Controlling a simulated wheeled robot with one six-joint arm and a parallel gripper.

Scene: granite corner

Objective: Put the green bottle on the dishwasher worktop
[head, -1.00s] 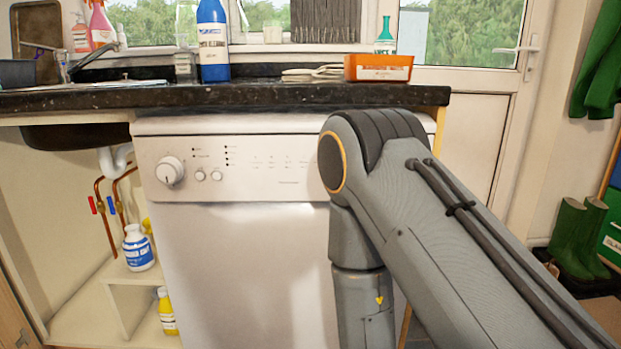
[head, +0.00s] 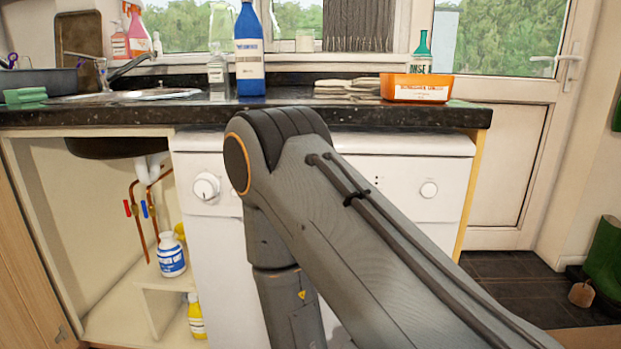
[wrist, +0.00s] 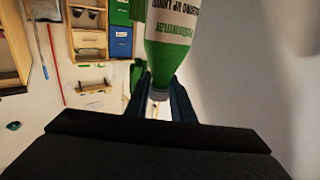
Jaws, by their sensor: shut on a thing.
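A green bottle (wrist: 170,60) with a white label shows in the wrist view, its printing upside down in the picture. My gripper (wrist: 160,92) is shut on its narrow end; the fingers are dark and partly hidden behind the bottle. The far end of the bottle is cut off by the top edge. In the head view the dark speckled worktop (head: 300,117) lies over the white dishwasher (head: 400,192). My arm covers the middle of the dishwasher front, and my gripper is out of the head view.
On the worktop stand a blue bottle (head: 249,60), folded cloths (head: 345,88), an orange box (head: 417,88) and a teal-green bottle (head: 421,58) behind it. The sink (head: 120,95) is at left. The front strip of worktop is fairly clear.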

